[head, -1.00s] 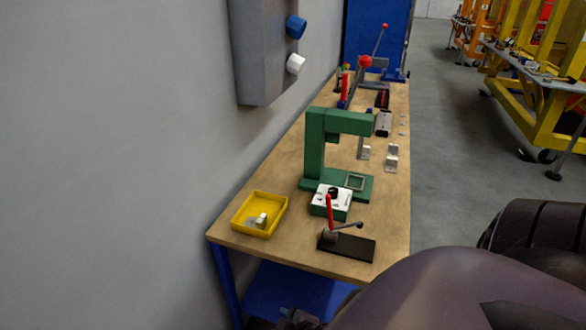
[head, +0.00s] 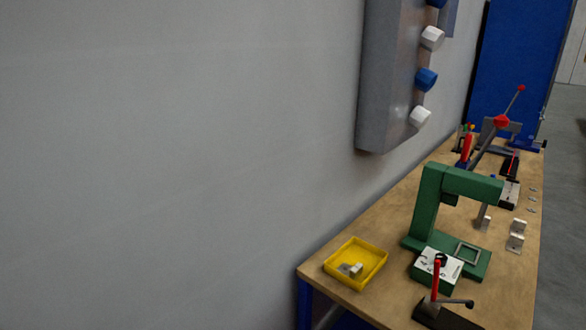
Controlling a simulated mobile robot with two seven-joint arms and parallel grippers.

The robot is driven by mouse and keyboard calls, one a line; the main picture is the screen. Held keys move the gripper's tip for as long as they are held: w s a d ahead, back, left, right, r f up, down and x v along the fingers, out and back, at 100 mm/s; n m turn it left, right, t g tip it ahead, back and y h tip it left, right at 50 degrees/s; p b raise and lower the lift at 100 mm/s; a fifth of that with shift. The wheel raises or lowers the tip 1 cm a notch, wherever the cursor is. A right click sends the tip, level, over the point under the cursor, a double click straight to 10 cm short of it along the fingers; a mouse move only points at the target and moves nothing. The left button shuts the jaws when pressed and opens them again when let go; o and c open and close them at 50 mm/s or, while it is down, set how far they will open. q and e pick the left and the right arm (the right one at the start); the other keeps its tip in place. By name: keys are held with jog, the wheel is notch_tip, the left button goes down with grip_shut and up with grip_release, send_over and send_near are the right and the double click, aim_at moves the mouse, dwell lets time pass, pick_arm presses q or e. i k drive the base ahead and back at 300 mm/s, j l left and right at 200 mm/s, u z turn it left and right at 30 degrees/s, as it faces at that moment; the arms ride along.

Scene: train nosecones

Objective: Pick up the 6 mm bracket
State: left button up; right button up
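Small bent metal brackets stand on the wooden bench to the right of the green press (head: 430,205). One bracket (head: 516,236) is near the bench's right edge. Small pale metal pieces (head: 355,269) lie in the yellow tray (head: 341,279). I cannot tell from this view which piece is the 6 mm one. Neither of my grippers is in view.
A toggle clamp with a red handle (head: 436,279) stands at the front of the bench (head: 388,300). More red-handled tools (head: 500,122) are at the far end. A grey wall box with knobs (head: 385,85) overhangs the left side. A blue cabinet (head: 515,60) stands behind.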

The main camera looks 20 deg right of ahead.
aim_at(515, 243)
jog(key=z, duration=3.2)
jog(key=i+l+z, duration=0.15)
jog(key=z, duration=1.1)
jog(key=i+u, duration=0.25)
jog(key=i, duration=0.3)
jog(key=i+l+u, duration=0.2)
jog(key=i, duration=0.35)
jog(key=i+j+u, duration=0.1)
jog(key=i+u, duration=0.3)
jog(key=i, duration=0.15)
jog(key=i+l+u, duration=0.1)
jog(key=i+u, duration=0.3)
jog(key=i, duration=0.15)
jog(key=i+j+u, duration=0.1)
jog(key=i+u, duration=0.3)
jog(key=i+l+u, duration=0.1)
jog(key=i+u, duration=0.35)
jog(key=i, duration=0.2)
